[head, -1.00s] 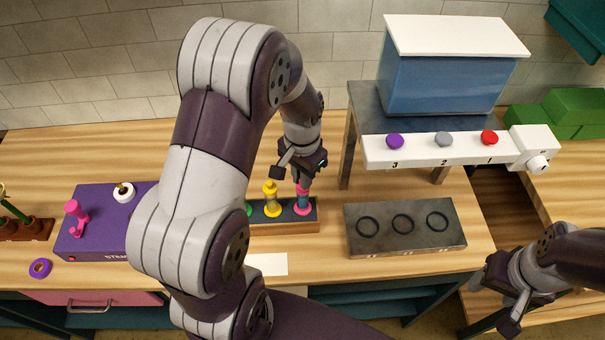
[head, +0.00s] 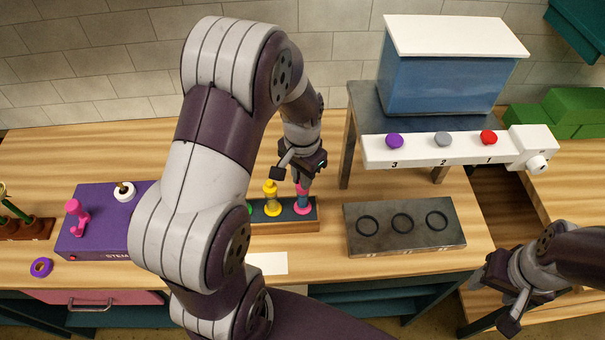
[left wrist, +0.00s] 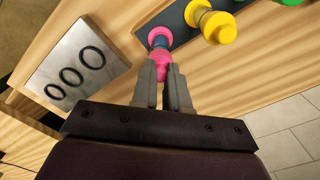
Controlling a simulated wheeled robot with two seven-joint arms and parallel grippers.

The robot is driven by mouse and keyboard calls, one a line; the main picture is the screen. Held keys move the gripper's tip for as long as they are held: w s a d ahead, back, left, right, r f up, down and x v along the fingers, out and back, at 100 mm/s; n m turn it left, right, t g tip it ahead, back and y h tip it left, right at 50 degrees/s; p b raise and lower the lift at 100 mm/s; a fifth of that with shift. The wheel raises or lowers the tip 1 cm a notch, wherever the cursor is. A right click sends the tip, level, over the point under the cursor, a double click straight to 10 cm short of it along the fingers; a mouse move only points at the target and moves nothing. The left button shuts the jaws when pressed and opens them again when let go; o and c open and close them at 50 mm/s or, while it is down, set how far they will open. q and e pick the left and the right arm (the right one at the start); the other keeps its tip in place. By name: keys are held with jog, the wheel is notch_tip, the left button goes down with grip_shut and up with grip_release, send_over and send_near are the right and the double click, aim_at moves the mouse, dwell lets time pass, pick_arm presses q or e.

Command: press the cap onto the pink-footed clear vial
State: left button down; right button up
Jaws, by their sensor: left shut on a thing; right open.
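The pink-footed clear vial (head: 303,201) stands upright at the right end of the dark rack, with blue contents showing. It also shows in the left wrist view (left wrist: 160,43). My left gripper (head: 303,182) is above it, pointing down. In the left wrist view my left gripper (left wrist: 160,72) is shut on a pink cap (left wrist: 159,59). The cap is in line with the vial's top and appears to touch it; I cannot tell how firmly it sits. My right gripper (head: 497,300) is open and empty at the lower right, away from the rack.
The rack (head: 285,227) also holds a yellow capped vial (head: 271,199) just left, and a green one partly hidden by my left arm. A grey plate with three rings (head: 403,247) lies to the right. A blue tank (head: 440,85) stands behind. A purple stem station (head: 95,225) is left.

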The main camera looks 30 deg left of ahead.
pick_arm(q)
jog(key=c, duration=0.6)
grip_release()
jog(key=shift+r, duration=0.1)
notch_tip(320, 180, up, 7)
jog(key=p, duration=0.6)
jog(key=shift+p, duration=0.3)
grip_shut()
jog(key=shift+f+b, duration=0.3)
jog(key=shift+f, duration=0.05)
dwell(0.8)
